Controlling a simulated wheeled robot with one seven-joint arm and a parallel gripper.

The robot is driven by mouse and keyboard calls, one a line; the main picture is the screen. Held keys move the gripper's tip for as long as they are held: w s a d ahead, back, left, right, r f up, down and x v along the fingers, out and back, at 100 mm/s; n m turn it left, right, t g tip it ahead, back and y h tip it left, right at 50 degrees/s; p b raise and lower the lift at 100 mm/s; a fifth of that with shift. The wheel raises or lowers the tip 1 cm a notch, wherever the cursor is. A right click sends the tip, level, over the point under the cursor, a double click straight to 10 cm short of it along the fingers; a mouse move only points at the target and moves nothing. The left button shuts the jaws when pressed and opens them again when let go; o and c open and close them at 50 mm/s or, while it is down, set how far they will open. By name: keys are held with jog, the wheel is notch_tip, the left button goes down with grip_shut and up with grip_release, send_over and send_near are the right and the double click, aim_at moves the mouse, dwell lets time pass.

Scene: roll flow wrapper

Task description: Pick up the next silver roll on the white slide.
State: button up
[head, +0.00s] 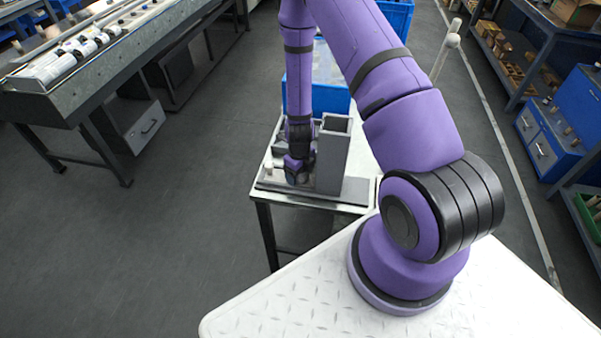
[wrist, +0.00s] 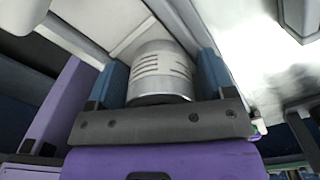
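My gripper (head: 297,172) is low over the small table, just left of an upright grey block. In the wrist view, its two blue finger pads (wrist: 160,82) stand apart on either side of a silver roll (wrist: 160,72). The roll has dark printed lines. The left pad seems to meet it; a narrow gap may show at the right pad, so I cannot tell whether it is gripped. My gripper hides this roll in the head view. A long bench at the far left carries a pale slide (head: 42,74) with several silver-and-dark rolls (head: 88,47).
The small table (head: 310,202) holds the tall grey block (head: 333,155) beside my gripper and a small pale cylinder (head: 268,164) to its left. Blue crates (head: 337,100) stand behind. Shelves (head: 530,45) line the right. Open floor (head: 150,230) lies between the bench and small table.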

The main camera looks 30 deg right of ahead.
jog(key=c, duration=0.8)
